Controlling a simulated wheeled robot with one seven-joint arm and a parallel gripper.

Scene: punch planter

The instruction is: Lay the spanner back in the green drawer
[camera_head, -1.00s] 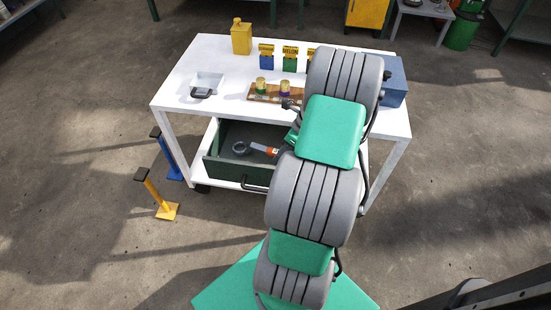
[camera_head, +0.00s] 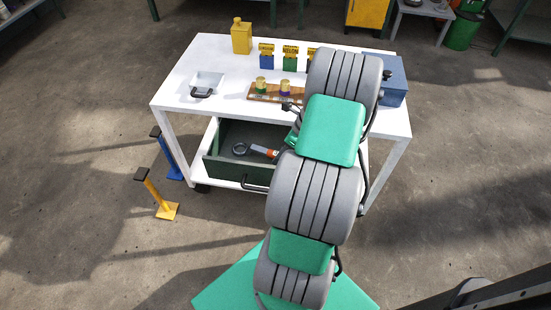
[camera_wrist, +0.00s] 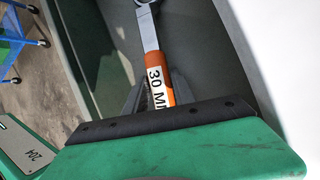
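The spanner (camera_head: 262,151) has a grey shaft, a ring end and an orange grip; in the wrist view the grip (camera_wrist: 156,77) has a white "30 M..." label. In the head view it is inside the outline of the open green drawer (camera_head: 233,171) under the white table, ring end to the left. My gripper (camera_wrist: 160,94) has its dark fingers on both sides of the orange grip and is shut on it. My arm hides most of the gripper in the head view. Whether the spanner touches the drawer floor, I cannot tell.
The white tabletop (camera_head: 222,60) above the drawer carries a yellow can (camera_head: 241,37), a white tray (camera_head: 207,83), a wooden rack (camera_head: 265,94), small boxes and a blue box (camera_head: 392,82). A yellow stand (camera_head: 155,192) and a blue stand (camera_head: 165,155) are at the left.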

